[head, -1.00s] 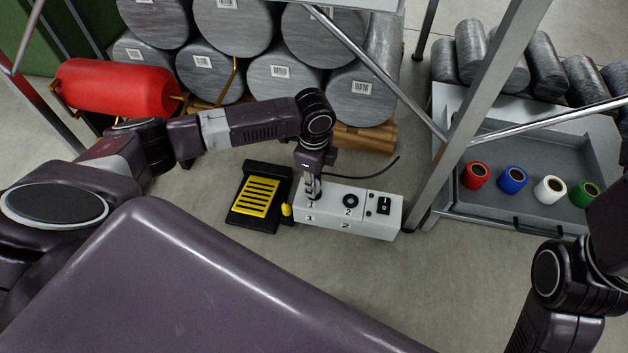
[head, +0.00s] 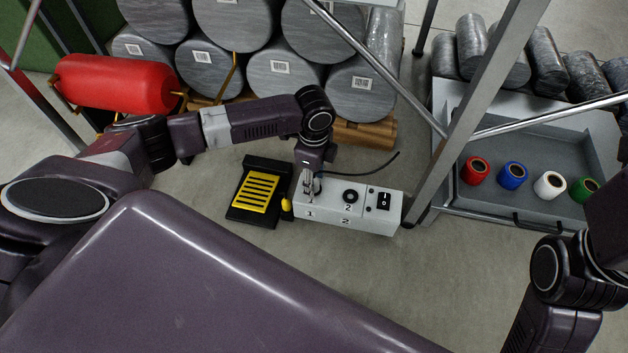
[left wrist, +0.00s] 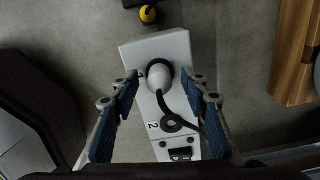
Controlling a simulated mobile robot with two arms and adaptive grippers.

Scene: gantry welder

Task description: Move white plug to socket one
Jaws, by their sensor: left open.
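The white plug (left wrist: 158,77) with its black cable is at the end socket of the light grey socket box (left wrist: 180,46), beside a label partly hidden by my finger. It appears seated there, upright; its base is partly hidden. My left gripper (left wrist: 160,96) is open, with a finger on each side of the plug and gaps between. In the head view the left gripper (head: 310,187) is above the box (head: 340,222) at the end marked 1, and hides the plug. Socket two (head: 350,196) is empty of a plug. My right gripper is out of view.
A black and yellow slotted unit (head: 257,194) lies left of the box. A red cylinder (head: 115,87) and stacked grey cylinders (head: 281,70) are behind. A metal frame post (head: 470,115) and a tray with coloured spools (head: 512,177) stand to the right.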

